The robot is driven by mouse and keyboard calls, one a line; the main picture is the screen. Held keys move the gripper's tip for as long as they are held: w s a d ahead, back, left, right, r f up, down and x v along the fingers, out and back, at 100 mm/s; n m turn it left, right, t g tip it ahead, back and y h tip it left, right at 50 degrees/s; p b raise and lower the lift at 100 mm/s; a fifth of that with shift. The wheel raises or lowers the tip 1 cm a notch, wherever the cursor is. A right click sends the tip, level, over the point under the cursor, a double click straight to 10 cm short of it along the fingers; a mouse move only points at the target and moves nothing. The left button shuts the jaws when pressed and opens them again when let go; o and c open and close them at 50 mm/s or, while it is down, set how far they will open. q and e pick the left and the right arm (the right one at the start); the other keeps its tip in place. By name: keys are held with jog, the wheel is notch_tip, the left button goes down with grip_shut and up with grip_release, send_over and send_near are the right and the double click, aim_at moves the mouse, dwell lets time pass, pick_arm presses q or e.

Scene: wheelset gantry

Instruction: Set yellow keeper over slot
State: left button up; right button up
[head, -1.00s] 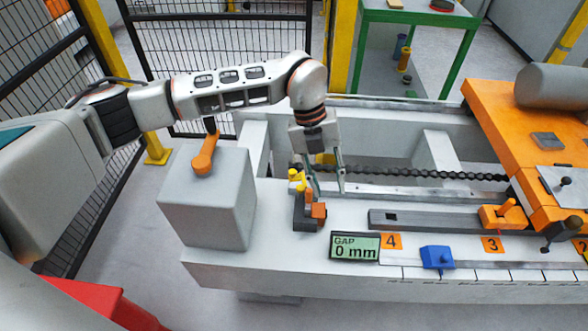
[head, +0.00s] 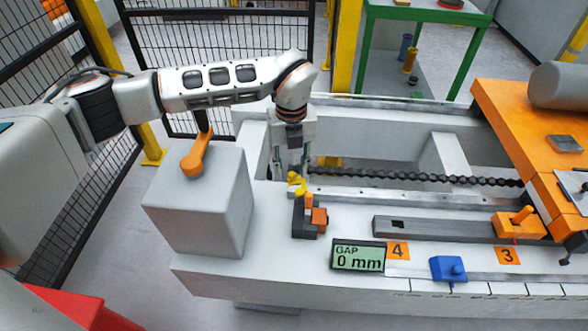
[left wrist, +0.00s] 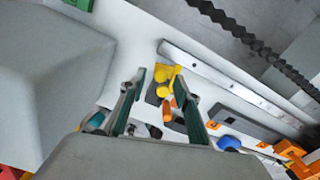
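A small yellow piece (head: 296,179), which looks like the keeper, stands at the top of a dark grey block (head: 299,216) on the bench. In the left wrist view the yellow piece (left wrist: 166,82) shows between and just beyond my fingertips. My left gripper (head: 290,170) is open, just behind the yellow piece in the head view. I cannot tell whether its fingers touch it. An orange block (head: 319,217) sits against the dark block. A grey bar (head: 440,228) to the right has a small dark slot (head: 398,224) near its left end. My right gripper is not in view.
A gap display (head: 358,257) reading 0 mm and a blue block (head: 448,268) are at the bench front. An orange clamp (head: 517,224) sits on the bar. A large grey box (head: 200,205) stands left. A dark chain (head: 420,178) runs behind.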

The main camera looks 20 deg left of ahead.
pick_arm(q)
jog(key=shift+f, duration=0.4)
jog(key=shift+r, duration=0.1)
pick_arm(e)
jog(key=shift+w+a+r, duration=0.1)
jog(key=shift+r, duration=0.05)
pick_arm(q)
jog(key=shift+c, duration=0.4)
grip_shut()
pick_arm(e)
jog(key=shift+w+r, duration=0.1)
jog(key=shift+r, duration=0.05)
